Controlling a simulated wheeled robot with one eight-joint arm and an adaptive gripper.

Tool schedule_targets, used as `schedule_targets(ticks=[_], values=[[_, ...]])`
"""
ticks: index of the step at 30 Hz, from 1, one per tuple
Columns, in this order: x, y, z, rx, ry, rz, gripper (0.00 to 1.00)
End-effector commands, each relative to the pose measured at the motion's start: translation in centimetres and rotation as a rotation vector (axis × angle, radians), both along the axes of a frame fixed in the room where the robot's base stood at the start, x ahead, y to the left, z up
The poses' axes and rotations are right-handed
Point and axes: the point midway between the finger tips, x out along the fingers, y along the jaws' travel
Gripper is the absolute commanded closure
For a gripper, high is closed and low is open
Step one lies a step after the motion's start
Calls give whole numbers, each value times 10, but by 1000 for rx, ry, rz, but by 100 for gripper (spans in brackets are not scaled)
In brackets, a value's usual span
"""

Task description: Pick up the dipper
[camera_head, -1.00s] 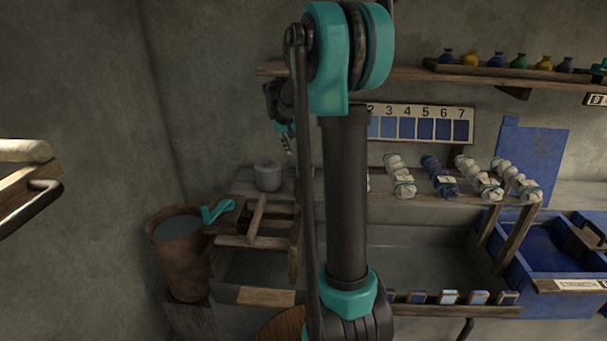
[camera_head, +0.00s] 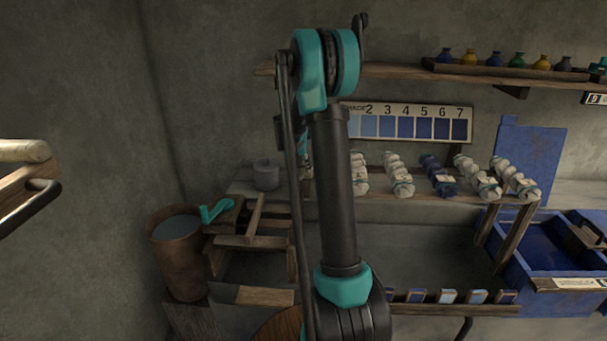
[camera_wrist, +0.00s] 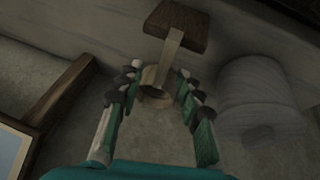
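In the wrist view, a pale, narrow upright handle with a rounded cup-like end, which looks like the dipper (camera_wrist: 155,96), lies between the fingers of my gripper (camera_wrist: 160,72). Its upper end meets a brown wooden block (camera_wrist: 176,26). My gripper's two jointed fingers are spread, one on each side of the dipper, with a gap visible on both sides. Contact cannot be made out in the dim light. In the head view, my arm hides the dipper and most of my gripper.
A grey pot (camera_head: 266,175) stands on the shelf at the left; a grey cylinder is close to my right finger in the wrist view (camera_wrist: 258,100). A bucket (camera_head: 178,262), white and blue skeins (camera_head: 403,178) and a blue vat (camera_head: 540,250) stand around the basin.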

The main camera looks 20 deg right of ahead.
Motion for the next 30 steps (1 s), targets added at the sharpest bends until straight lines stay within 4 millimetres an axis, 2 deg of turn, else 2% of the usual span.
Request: schedule_targets(ticks=[7,16,17,25,30], values=[[12,-7,-31,0,0,0,64],[13,-9,-36,0,0,0,64],[13,-9,-36,0,0,0,65],[13,-9,-36,0,0,0,99],[13,-9,-35,0,0,0,100]])
